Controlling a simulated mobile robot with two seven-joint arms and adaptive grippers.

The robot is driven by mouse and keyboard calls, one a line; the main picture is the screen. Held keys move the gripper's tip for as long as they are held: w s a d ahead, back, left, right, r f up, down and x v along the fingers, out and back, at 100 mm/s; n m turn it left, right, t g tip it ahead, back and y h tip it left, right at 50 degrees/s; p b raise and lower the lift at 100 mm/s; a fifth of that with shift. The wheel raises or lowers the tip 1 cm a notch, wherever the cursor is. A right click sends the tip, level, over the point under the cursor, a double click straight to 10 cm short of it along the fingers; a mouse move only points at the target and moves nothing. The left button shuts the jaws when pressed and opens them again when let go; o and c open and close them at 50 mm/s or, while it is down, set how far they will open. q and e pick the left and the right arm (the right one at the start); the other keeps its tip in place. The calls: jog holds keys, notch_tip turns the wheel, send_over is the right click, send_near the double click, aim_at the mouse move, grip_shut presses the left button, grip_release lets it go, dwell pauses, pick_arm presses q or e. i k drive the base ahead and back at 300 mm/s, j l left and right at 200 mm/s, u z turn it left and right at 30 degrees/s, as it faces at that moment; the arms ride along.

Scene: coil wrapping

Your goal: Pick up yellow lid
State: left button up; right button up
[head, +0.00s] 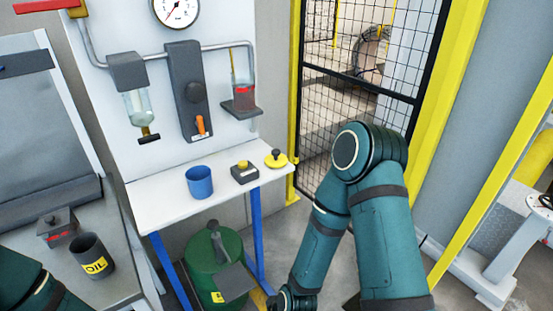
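The yellow lid (276,160), a small round disc with a black knob on top, lies at the right end of the white shelf (165,205).
A blue cup (200,182) stands left of the dark box. A green drum (214,262) is under the shelf. An oil can (92,256) and a dark box with a knob (57,228) stand on the left bench. A mesh fence with yellow posts (295,100) rises behind.

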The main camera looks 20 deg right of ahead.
aim_at(275, 159)
jog(key=i+l+u, duration=0.25)
jog(key=l, duration=0.35)
jog(key=l+u, duration=0.3)
jog(key=l, duration=0.3)
